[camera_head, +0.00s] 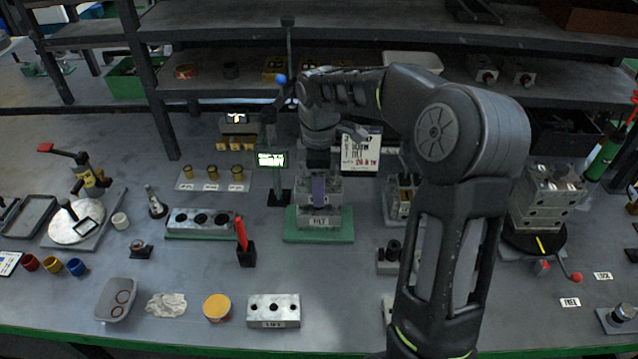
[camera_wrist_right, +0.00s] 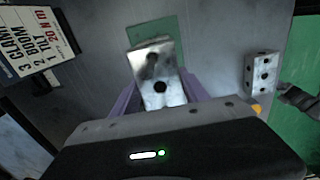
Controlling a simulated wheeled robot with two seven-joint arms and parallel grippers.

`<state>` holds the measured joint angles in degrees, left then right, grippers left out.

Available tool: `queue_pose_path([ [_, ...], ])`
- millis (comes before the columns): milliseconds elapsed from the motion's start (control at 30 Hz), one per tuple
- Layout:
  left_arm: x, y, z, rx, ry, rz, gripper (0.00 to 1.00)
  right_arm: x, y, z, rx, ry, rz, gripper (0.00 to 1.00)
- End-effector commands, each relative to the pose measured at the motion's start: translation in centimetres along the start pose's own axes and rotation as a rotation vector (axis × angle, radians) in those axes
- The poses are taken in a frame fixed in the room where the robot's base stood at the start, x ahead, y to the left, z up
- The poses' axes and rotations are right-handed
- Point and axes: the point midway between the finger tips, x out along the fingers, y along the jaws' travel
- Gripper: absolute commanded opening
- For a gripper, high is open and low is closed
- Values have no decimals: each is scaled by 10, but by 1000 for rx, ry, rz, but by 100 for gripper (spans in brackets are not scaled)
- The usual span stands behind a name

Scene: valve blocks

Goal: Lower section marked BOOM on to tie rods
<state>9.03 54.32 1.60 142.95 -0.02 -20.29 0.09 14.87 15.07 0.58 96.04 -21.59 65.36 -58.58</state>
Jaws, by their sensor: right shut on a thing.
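My right gripper (camera_head: 319,190) hangs over the green stand (camera_head: 290,237) in the middle of the bench. Its purple fingers are shut on a grey metal section (camera_wrist_right: 160,75), which shows a dark hole in the right wrist view. No BOOM mark is readable on it. Below it on the stand is a metal section with a label that seems to read TILT (camera_head: 320,222). I cannot tell whether the held section touches the one below. The tie rods are not distinct, hidden by the gripper and sections. My left gripper is not in view.
An order card (camera_head: 360,150) listing CLAMP, BOOM and TILT stands behind the stack, and a lit display (camera_head: 271,159) stands at its left. A LIFT block (camera_head: 273,310) lies at the front. A valve block (camera_head: 547,196) sits on a turntable at right. Bare bench lies before the stand.

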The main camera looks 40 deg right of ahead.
Motion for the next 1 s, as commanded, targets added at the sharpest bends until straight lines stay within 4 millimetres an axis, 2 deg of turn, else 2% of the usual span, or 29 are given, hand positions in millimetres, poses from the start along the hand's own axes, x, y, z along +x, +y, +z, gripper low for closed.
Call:
queue_pose_path([
  [767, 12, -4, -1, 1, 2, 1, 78, 19, 0, 0, 0, 1, 2, 0],
  [800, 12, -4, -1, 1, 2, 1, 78, 19, 0, 0, 0, 1, 2, 53],
  [1000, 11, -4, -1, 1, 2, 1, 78, 19, 0, 0, 0, 1, 1, 70],
])
